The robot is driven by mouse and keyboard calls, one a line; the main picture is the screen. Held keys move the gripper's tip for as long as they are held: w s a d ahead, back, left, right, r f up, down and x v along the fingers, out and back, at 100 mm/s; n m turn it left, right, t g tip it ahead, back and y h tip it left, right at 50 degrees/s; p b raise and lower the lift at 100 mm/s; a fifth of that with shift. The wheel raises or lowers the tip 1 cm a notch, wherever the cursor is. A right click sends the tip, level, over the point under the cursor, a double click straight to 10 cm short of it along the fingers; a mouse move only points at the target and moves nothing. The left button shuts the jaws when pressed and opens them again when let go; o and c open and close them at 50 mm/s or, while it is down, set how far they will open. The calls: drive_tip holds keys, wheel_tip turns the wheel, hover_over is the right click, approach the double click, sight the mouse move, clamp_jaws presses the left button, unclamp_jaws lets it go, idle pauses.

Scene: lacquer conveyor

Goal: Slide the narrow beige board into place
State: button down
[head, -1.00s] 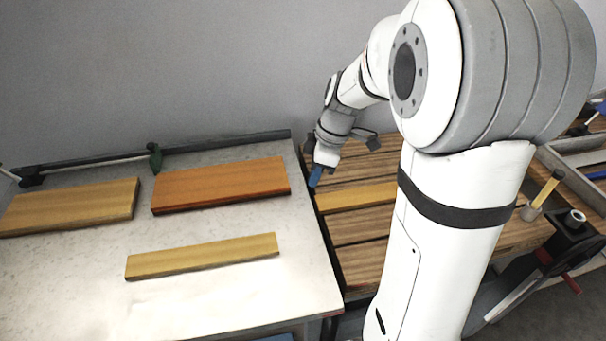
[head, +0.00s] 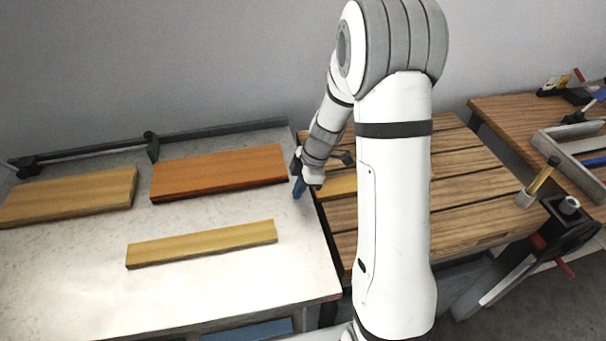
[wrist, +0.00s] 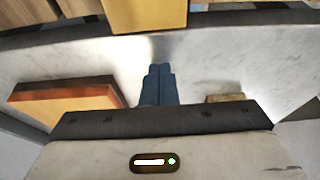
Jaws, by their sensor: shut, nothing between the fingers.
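A narrow beige board (head: 202,245) lies flat near the middle of the pale table (head: 80,270). Its end shows at the right of the wrist view (wrist: 226,98). Another yellowish board (head: 338,187) lies on the slatted wooden bench (head: 455,190), its left end at the bench's edge; my arm hides part of it. The wrist view shows this end at the top (wrist: 145,15). My gripper (head: 298,190) is by the pale table's right edge, to the right of the orange board. Its blue fingers (wrist: 158,72) are shut together and empty, apart from all boards.
An orange board (head: 220,172) and a wider beige board (head: 70,195) lie toward the back of the pale table. A mallet (head: 540,180) and a dark vise (head: 560,235) are at the bench's right.

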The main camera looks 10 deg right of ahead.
sight(338, 187)
drive_tip(key=shift+d+p, duration=0.35)
drive_tip(key=shift+d, duration=1.5)
drive_tip(key=shift+d+b, duration=0.25)
drive_tip(key=shift+b, duration=0.1)
drive_tip(key=d+b, duration=0.5)
drive_tip(key=d, duration=0.6)
drive_tip(key=shift+b, duration=0.4)
drive_tip(key=shift+a, duration=0.1)
drive_tip(key=a+b, duration=0.1)
drive_tip(key=a, duration=0.2)
drive_tip(key=shift+a+f+b, duration=0.15)
drive_tip(key=shift+b, duration=0.2)
drive_tip(key=v, duration=1)
drive_tip(key=shift+a+r, duration=0.2)
drive_tip(key=shift+a, duration=0.1)
